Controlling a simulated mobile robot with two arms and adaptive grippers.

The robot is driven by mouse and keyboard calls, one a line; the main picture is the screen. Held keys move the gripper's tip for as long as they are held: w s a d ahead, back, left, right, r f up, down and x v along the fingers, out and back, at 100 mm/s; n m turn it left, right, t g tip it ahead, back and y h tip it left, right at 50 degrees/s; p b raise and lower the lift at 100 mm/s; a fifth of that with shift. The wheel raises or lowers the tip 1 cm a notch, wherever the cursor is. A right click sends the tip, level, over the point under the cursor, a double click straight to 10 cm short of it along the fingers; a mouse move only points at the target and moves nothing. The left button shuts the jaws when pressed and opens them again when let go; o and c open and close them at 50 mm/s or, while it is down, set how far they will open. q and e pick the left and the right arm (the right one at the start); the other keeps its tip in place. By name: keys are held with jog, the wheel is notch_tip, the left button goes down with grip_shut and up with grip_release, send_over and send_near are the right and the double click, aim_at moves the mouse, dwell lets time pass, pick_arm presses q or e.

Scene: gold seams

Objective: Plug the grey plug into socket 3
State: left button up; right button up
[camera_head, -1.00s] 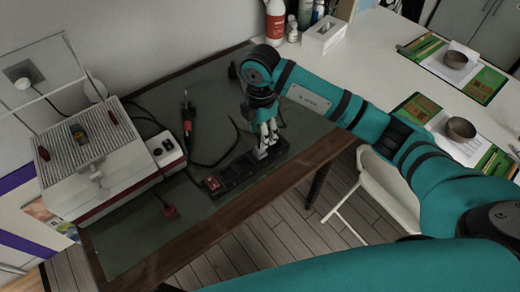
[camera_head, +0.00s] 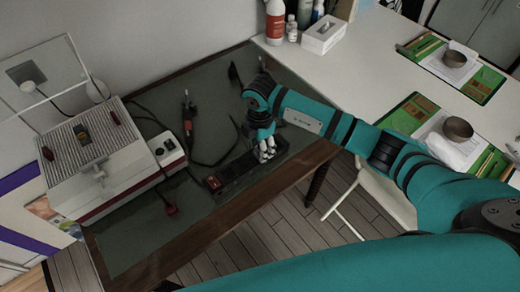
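The black power strip (camera_head: 235,173) lies on the dark green mat, slanting up to the right, with a red switch (camera_head: 213,182) at its near-left end. My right gripper (camera_head: 264,157) points down over the strip's far-right half, its fingertips at or just above the sockets. The fingers look close together; whether they hold anything is too small to tell. I cannot make out the grey plug apart from the fingers, and the socket numbers are not readable. My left gripper is out of view.
A dark red plug (camera_head: 170,208) lies on the mat at left. A soldering iron (camera_head: 187,112) and black cables lie behind the strip. A white-and-red machine (camera_head: 95,155) stands at left.

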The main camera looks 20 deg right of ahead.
grip_shut()
dwell(0.4)
jog(key=shift+r, duration=0.5)
notch_tip(320, 180, up, 2)
jog(key=shift+r+b, duration=0.2)
jog(key=shift+b, duration=0.4)
jog(key=s+a+b, duration=0.1)
jog(key=s+a, duration=0.1)
jog(key=s, duration=0.5)
jog(key=s+a+r+b, duration=0.1)
jog(key=s+a, duration=0.1)
jog(key=s, duration=0.6)
jog(key=shift+s+a+r, duration=0.2)
jog(key=shift+r, duration=0.1)
